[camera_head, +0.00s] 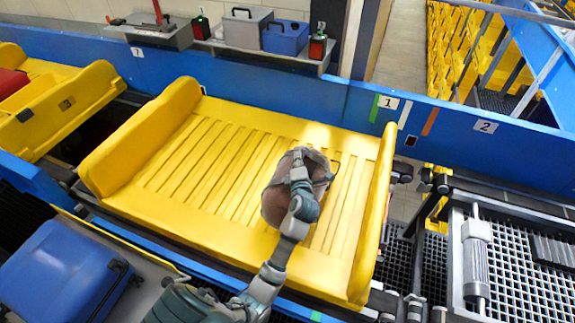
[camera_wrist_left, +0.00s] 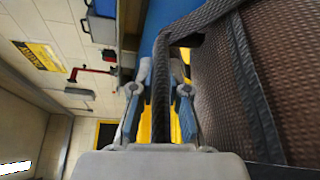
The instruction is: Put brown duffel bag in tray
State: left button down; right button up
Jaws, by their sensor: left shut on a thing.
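The brown duffel bag (camera_head: 274,206) is over the right half of the yellow tray (camera_head: 175,170) in the head view. I cannot tell whether it touches the tray floor. My left gripper (camera_head: 300,178) reaches in over the tray's near edge and hides part of the bag. In the left wrist view, the gripper (camera_wrist_left: 160,105) is shut on the bag's dark strap, and the bag's woven brown side (camera_wrist_left: 285,60) fills the right of the picture. My right gripper is not in view.
A blue suitcase (camera_head: 65,275) lies at the lower left. Another yellow tray (camera_head: 60,105) holds a red item at the left. A blue wall (camera_head: 270,85) runs behind the tray. A grey metal frame (camera_head: 510,260) stands at the right. The tray's left half is clear.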

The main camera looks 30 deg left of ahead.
pick_arm(q)
jog(key=shift+w+d+r, duration=0.2)
jog(key=shift+d+f, duration=0.15)
jog(key=shift+f, duration=0.05)
jog(key=shift+d+f+b, duration=0.2)
jog(key=shift+f+b, duration=0.1)
jog(key=shift+f, duration=1.1)
jog(key=c, duration=1.5)
grip_release()
jog(key=shift+a+f, duration=0.1)
jog(key=shift+f, duration=0.1)
jog(key=o, duration=0.3)
jog(key=shift+s+a, duration=0.1)
jog(key=shift+o, duration=0.2)
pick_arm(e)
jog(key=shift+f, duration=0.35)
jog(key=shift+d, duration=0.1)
